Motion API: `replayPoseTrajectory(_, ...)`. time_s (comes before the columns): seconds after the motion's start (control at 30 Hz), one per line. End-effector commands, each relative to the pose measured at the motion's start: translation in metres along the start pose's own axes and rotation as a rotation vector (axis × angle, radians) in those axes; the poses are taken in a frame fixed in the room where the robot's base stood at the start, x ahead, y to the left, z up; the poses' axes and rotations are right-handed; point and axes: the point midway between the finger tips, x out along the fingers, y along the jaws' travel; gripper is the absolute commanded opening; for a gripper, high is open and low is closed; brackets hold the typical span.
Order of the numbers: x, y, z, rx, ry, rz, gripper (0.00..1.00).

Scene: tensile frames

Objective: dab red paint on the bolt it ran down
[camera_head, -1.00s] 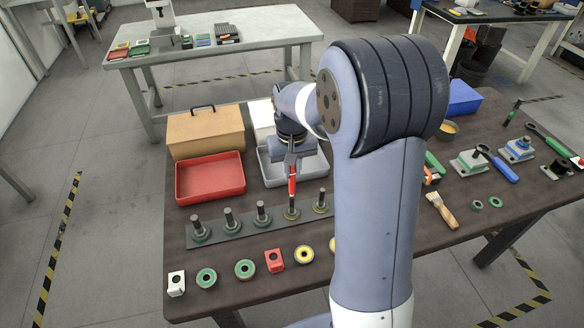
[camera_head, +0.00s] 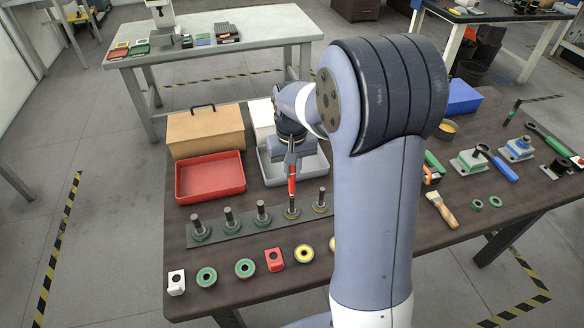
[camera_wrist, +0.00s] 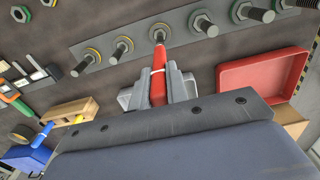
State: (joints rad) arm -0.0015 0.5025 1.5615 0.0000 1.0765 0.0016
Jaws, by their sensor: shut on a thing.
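My gripper (camera_wrist: 160,88) is shut on a red paint marker (camera_wrist: 158,75), which also shows in the head view (camera_head: 292,180). The marker points down at one bolt (camera_head: 292,205) in a row on a dark plate (camera_head: 232,232). That bolt also shows in the wrist view (camera_wrist: 158,31), its top close to the marker's tip. I cannot tell whether they touch. Other upright bolts stand to its left, one of them here (camera_head: 262,212), and one to its right (camera_head: 321,201). Washers at the bolts' bases look green on the left and yellowish on the right.
A red tray (camera_head: 210,178), a cardboard-coloured box (camera_head: 205,130) and a grey tray (camera_head: 313,165) sit behind the plate. Green and yellow rings and a red block (camera_head: 274,260) lie in front. A brush (camera_head: 441,209) and fixtures lie to the right. My arm hides the table's middle.

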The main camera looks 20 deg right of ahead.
Motion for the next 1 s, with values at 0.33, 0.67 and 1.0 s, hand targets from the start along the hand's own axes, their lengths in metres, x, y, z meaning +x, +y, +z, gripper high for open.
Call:
replayPoseTrajectory(0.33,-0.009,0.0,0.001,0.0,-0.002,0.0,0.0)
replayPoseTrajectory(0.67,-0.043,0.0,0.0,0.0,0.0,0.0,0.0)
replayPoseTrajectory(1.0,-0.06,0.0,0.0,0.0,-0.001,0.0,0.0)
